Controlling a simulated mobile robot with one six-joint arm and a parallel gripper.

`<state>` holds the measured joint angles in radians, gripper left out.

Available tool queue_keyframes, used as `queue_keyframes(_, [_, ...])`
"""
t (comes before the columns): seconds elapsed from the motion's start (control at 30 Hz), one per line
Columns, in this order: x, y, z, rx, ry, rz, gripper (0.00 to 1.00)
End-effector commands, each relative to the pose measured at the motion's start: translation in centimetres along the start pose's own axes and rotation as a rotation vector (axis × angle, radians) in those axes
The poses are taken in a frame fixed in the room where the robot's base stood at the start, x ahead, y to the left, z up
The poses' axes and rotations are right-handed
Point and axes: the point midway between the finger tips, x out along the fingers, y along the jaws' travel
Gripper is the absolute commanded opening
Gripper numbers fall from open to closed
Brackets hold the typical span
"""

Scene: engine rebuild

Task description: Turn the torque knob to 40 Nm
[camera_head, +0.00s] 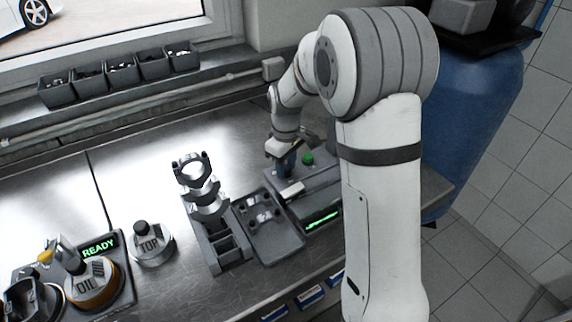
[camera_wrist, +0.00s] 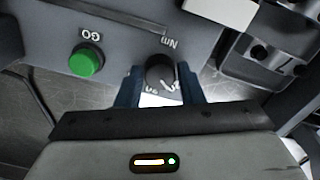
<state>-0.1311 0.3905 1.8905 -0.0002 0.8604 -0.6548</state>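The torque knob (camera_wrist: 160,75) is a dark round knob with a light pointer mark, in the wrist view. It sits on a grey panel with an "Nm" label above it; the numbers beside it are too small to read. My gripper (camera_wrist: 161,88) has its two blue fingers on either side of the knob. Whether they touch it is not clear. A green GO button (camera_wrist: 87,61) stands on the same panel. A green display (camera_head: 322,219) is lit on the station's front.
A dark tray (camera_head: 275,247) with small parts lies left of the station. Bins (camera_head: 122,72) line the back sill.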

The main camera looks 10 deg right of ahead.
Motion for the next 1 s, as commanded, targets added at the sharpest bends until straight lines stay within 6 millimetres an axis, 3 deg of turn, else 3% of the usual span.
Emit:
queue_keyframes(0.33, [-0.02,0.00,0.00,0.000,0.000,0.000,0.07])
queue_keyframes(0.67, [0.01,0.01,-0.01,0.053,0.000,0.000,0.07])
queue_keyframes(1.0, [0.06,0.02,-0.03,0.298,0.001,0.000,0.07])
